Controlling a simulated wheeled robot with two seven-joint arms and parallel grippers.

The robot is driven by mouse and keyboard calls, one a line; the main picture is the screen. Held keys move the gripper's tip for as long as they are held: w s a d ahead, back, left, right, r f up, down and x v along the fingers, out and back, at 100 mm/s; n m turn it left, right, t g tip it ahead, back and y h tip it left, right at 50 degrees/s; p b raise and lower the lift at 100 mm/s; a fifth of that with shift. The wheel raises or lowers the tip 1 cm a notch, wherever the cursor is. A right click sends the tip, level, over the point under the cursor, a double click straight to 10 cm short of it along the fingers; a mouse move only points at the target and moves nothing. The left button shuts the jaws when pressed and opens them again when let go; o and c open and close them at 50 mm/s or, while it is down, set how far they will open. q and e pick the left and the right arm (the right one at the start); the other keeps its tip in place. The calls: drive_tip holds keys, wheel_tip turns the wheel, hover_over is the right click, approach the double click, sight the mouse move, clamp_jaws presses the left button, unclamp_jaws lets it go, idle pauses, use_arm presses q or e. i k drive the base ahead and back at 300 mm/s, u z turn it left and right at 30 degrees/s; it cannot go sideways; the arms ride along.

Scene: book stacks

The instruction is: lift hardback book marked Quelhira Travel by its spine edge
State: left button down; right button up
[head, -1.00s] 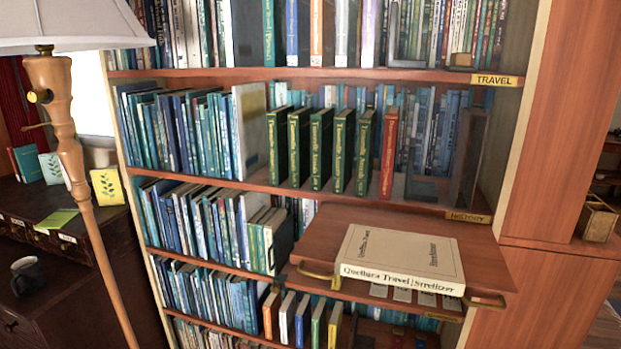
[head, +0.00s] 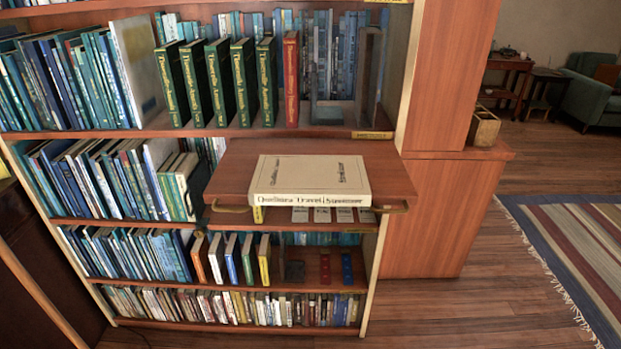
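The cream hardback book marked Quelhira Travel (head: 312,178) lies flat on a wooden pull-out shelf (head: 390,180) in the middle of the head view. Its lettered spine faces me, close to the shelf's front edge. Nothing is on top of it. Neither of my grippers shows in the head view.
Several green books and one red book (head: 291,80) stand on the shelf above, beside a grey bookend (head: 325,105). Brass handles (head: 232,209) stick out at the pull-out shelf's front corners. Pale cards (head: 322,214) sit below it. Open wooden floor (head: 440,310) and a striped rug (head: 580,235) lie right.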

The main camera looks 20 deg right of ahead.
sight(278, 180)
drive_tip(key=u, duration=1.25)
drive_tip(key=i, duration=1.7)
drive_tip(key=z, duration=3.1)
